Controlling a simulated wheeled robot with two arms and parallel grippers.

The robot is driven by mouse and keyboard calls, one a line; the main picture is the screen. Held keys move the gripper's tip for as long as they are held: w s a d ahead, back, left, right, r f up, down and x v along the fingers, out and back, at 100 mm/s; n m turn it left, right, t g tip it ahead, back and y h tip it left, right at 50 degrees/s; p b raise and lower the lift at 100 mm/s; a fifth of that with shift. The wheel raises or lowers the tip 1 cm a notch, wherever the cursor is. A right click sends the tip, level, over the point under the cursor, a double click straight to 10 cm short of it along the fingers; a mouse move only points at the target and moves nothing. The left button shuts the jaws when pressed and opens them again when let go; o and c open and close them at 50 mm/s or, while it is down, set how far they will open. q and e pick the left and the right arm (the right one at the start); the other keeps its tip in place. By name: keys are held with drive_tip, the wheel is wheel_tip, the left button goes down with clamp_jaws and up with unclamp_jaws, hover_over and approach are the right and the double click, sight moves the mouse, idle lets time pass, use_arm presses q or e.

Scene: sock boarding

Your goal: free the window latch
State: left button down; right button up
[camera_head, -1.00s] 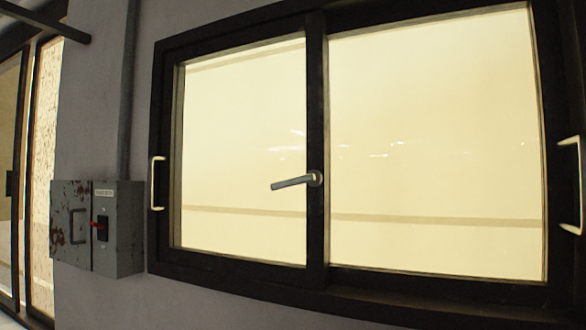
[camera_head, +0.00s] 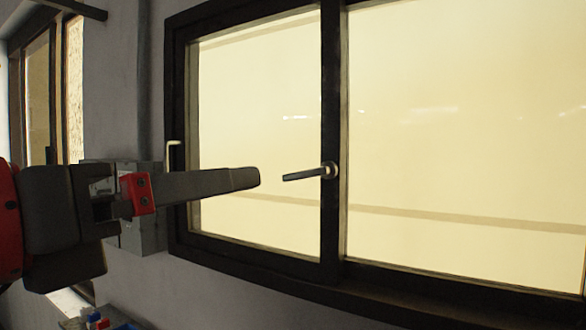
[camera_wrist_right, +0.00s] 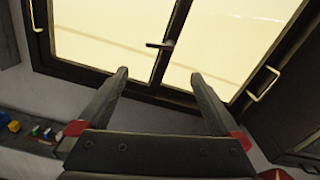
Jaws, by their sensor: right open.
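The window latch (camera_head: 305,174) is a grey lever on a round base on the dark middle post of the window (camera_head: 334,230). It points left and slightly down. It also shows in the right wrist view (camera_wrist_right: 158,44). My left gripper (camera_head: 248,179) reaches in from the left in the head view, seen side-on. Its tip is a little left of the lever's free end, with a gap between them in the picture. Only one finger shows clearly. My right gripper (camera_wrist_right: 159,75) is open and empty in its wrist view, with the latch beyond its fingertips.
A grey electrical box (camera_head: 145,235) on the wall is partly hidden behind my left gripper. Pale pull handles show on the window's left side (camera_head: 172,157) and right side (camera_wrist_right: 263,84). Small coloured items (camera_head: 98,321) lie low at the left.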

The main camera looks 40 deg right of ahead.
sight(302, 173)
drive_tip(key=p+x, duration=0.6)
drive_tip(key=x, duration=0.9)
drive_tip(key=shift+d, duration=0.25)
drive_tip(key=shift+w+d, duration=0.25)
drive_tip(key=shift+d, duration=0.25)
